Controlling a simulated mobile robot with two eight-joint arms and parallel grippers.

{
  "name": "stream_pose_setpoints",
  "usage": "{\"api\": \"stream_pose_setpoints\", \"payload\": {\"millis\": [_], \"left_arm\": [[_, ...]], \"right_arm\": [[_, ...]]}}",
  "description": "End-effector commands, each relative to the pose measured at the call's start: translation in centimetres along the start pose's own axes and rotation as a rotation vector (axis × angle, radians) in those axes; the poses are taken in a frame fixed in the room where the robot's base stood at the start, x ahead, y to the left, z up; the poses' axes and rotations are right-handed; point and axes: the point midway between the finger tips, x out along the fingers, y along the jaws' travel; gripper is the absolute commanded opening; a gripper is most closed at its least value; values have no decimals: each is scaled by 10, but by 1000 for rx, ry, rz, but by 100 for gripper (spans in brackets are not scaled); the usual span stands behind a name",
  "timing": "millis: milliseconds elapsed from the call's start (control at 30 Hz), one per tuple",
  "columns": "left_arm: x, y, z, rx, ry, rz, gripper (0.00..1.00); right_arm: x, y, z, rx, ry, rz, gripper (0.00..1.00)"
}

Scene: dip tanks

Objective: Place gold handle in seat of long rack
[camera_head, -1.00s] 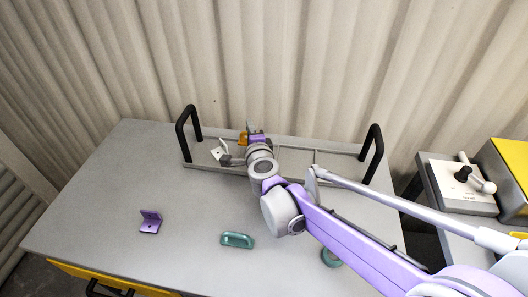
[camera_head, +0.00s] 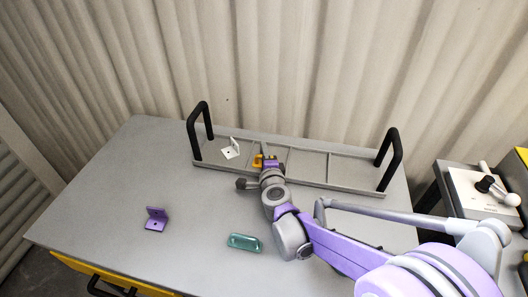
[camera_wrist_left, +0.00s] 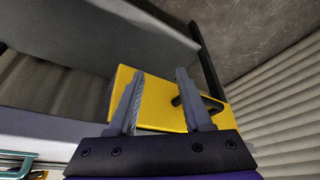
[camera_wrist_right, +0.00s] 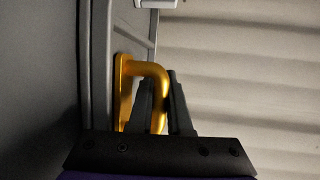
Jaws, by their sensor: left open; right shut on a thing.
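The gold handle (camera_head: 257,160) is a bent gold bar on a flat plate. My right gripper (camera_head: 264,162) is shut on its bar, which also shows between the fingers in the right wrist view (camera_wrist_right: 158,95). The handle is at the long rack (camera_head: 345,184), just right of the white bracket (camera_head: 230,148). Its plate is beside the rack's grey surface; I cannot tell whether it touches. The long rack is a grey divided tray with black end handles. My left gripper (camera_wrist_left: 155,88) is open and empty, over a yellow drawer front (camera_wrist_left: 160,105), outside the head view.
A purple bracket (camera_head: 156,219) and a teal handle (camera_head: 245,242) lie on the grey table (camera_head: 110,185) in front of the rack. A grey unit with a switch panel (camera_head: 475,195) stands at right. A corrugated wall is behind. The table's left side is clear.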

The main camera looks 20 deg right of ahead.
Motion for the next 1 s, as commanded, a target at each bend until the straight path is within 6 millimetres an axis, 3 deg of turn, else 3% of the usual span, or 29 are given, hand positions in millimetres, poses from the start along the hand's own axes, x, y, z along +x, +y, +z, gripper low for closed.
{"api": "stream_pose_setpoints", "payload": {"millis": [200,233,300,667,1000], "left_arm": [[4,0,1,0,-1,0,50],[3,0,1,0,-1,0,50],[2,0,1,0,-1,0,50],[-2,0,-1,0,1,0,50],[-10,0,-4,0,4,0,50]], "right_arm": [[1,4,0,0,0,0,0],[1,3,0,0,0,0,22],[0,3,0,0,0,0,29],[-3,-2,0,0,0,0,29],[-70,-2,0,0,-2,0,29]]}}
